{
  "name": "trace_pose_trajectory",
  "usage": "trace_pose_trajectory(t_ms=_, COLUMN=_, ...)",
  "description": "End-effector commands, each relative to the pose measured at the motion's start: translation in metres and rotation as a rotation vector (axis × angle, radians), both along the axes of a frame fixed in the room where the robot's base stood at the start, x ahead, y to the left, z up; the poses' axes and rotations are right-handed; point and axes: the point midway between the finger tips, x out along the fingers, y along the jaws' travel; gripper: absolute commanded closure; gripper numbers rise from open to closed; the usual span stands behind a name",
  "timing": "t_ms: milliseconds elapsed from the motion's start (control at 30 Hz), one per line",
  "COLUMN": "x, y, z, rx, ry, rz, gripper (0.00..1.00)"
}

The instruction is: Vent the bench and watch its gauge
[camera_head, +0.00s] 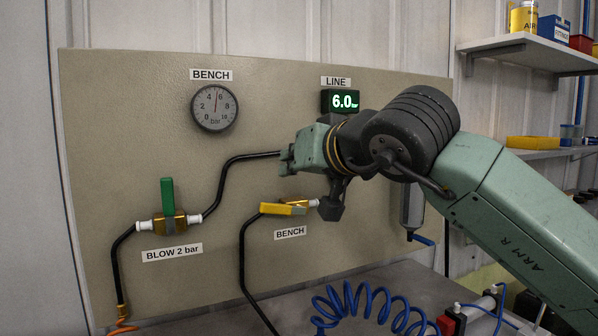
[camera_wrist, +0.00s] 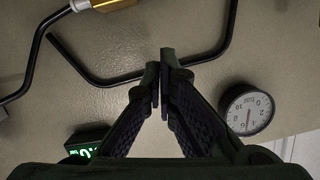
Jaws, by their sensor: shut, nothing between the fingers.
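The BENCH gauge (camera_head: 214,107) is a round dial on the panel; its needle points almost straight up, between the 4 and 6 marks. It also shows upside down in the wrist view (camera_wrist: 247,110). The BENCH valve (camera_head: 283,209) has a yellow handle lying roughly level, in line with its fitting; its right end is near my arm. A yellow part of it shows at the top edge of the wrist view (camera_wrist: 113,4). My gripper (camera_wrist: 162,75) is shut and empty, facing the panel by the black pipe. In the head view my gripper (camera_head: 286,160) is above the BENCH valve, apart from its handle.
The BLOW 2 bar valve (camera_head: 168,197) has a green handle standing upright. The LINE display (camera_head: 342,101) reads 6.0. Black pipes (camera_head: 225,178) cross the panel. A coiled blue hose (camera_head: 365,305) lies on the bench below. Shelves (camera_head: 530,50) stand at right.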

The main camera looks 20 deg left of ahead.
Motion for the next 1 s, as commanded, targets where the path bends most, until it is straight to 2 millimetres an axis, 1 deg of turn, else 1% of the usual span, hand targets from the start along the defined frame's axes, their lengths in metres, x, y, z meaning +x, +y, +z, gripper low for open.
trace_pose_trajectory(t_ms=33, x=-0.006, y=-0.014, z=-0.005, rx=0.003, ry=0.001, rz=-0.008, gripper=1.0)
trace_pose_trajectory(t_ms=200, x=-0.031, y=-0.041, z=0.005, rx=0.003, ry=0.001, rz=-0.008, gripper=1.0)
trace_pose_trajectory(t_ms=300, x=-0.042, y=-0.053, z=0.009, rx=0.002, ry=0.003, rz=-0.006, gripper=1.0)
trace_pose_trajectory(t_ms=400, x=-0.049, y=-0.062, z=0.012, rx=0.003, ry=0.003, rz=-0.005, gripper=1.0)
trace_pose_trajectory(t_ms=600, x=-0.055, y=-0.068, z=0.015, rx=0.002, ry=0.004, rz=-0.005, gripper=1.0)
trace_pose_trajectory(t_ms=1000, x=-0.055, y=-0.068, z=0.015, rx=0.002, ry=0.004, rz=-0.004, gripper=1.0)
